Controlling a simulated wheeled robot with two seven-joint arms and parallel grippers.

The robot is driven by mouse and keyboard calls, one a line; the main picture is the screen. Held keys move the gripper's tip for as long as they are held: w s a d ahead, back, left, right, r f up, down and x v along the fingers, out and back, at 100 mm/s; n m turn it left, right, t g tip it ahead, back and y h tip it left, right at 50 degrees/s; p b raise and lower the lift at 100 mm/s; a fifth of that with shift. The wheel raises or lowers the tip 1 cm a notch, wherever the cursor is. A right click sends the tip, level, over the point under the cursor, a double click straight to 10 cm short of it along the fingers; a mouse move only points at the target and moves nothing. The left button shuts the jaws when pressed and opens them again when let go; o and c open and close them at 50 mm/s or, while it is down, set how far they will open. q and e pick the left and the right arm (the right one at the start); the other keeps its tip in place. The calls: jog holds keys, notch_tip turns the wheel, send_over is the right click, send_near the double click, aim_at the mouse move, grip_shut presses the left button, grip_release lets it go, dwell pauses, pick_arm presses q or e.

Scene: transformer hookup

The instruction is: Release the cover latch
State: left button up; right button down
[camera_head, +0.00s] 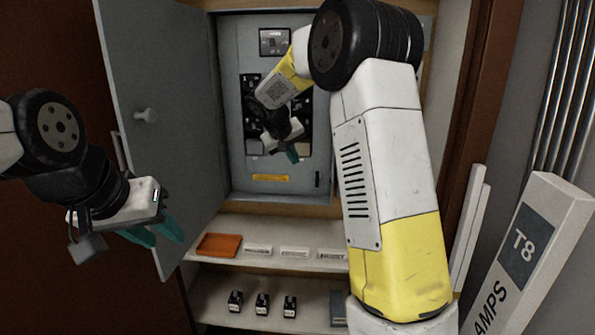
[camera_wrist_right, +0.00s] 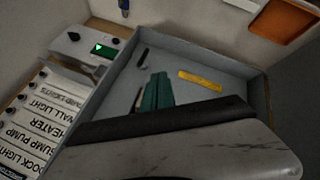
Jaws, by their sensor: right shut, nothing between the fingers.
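The grey cabinet (camera_head: 232,150) stands open, with a panel inside holding dark components. A small dark upright piece (camera_head: 317,179), possibly the cover latch, sits at the panel's lower right. A similar dark piece (camera_wrist_right: 143,54) shows in the right wrist view, beyond my fingers. My right gripper (camera_head: 293,152) is in front of the panel, above the yellow label (camera_head: 270,177). Its teal fingers (camera_wrist_right: 156,92) are together and empty. I cannot tell whether they touch the panel. My left gripper (camera_head: 160,238) has its teal fingers apart and is empty, left of the shelves.
The grey cabinet door (camera_head: 165,110) with a round knob is swung open to the left. Below are shelves with an orange tray (camera_head: 218,245), white labels (camera_head: 295,252) and small black parts (camera_head: 262,303). A white T8 box (camera_head: 560,210) stands at right.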

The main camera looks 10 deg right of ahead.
dwell(0.3)
jog(key=w+d+f, duration=0.6)
jog(key=d+f, duration=0.1)
jog(key=f, duration=0.1)
jog(key=shift+w, duration=0.15)
